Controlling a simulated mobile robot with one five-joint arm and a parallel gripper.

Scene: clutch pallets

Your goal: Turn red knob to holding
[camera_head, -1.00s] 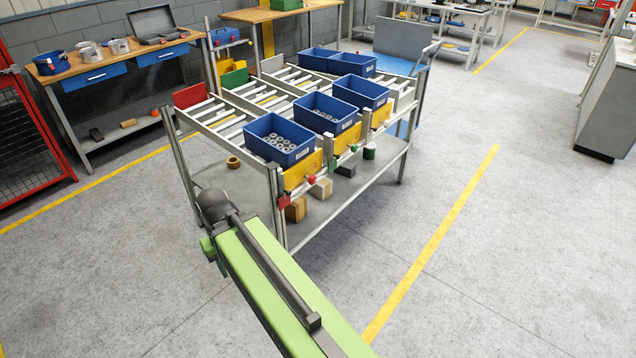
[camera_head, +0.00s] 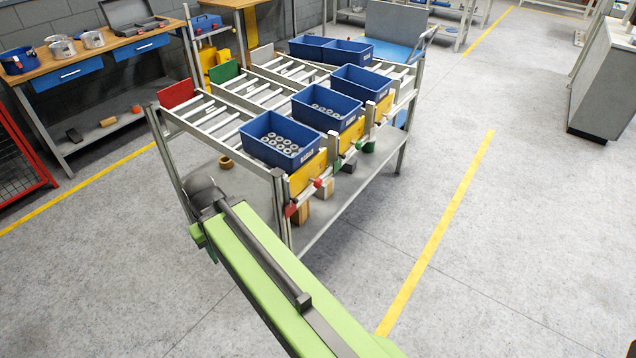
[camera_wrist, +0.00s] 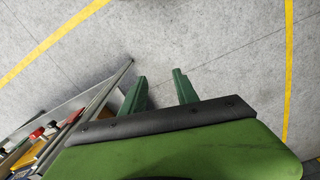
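A small round red knob (camera_head: 318,183) sits on the front rail of the roller rack (camera_head: 336,172), beside a yellow plate (camera_head: 307,173). A second red part (camera_head: 290,209) is at the rack's near front corner post. A green knob (camera_head: 369,147) is farther along the rail. In the wrist view, a red knob-like part (camera_wrist: 37,132) shows at the left edge on the rack. My gripper (camera_wrist: 160,86) has its two green fingers apart and empty, over bare floor, to the right of the rack's rail.
Blue bins, one with metal rings (camera_head: 283,139), stand on the rack's rollers. A workbench (camera_head: 82,72) and a red mesh cage (camera_head: 20,160) are at the left. The floor right of the rack is clear, with a yellow line (camera_head: 440,235).

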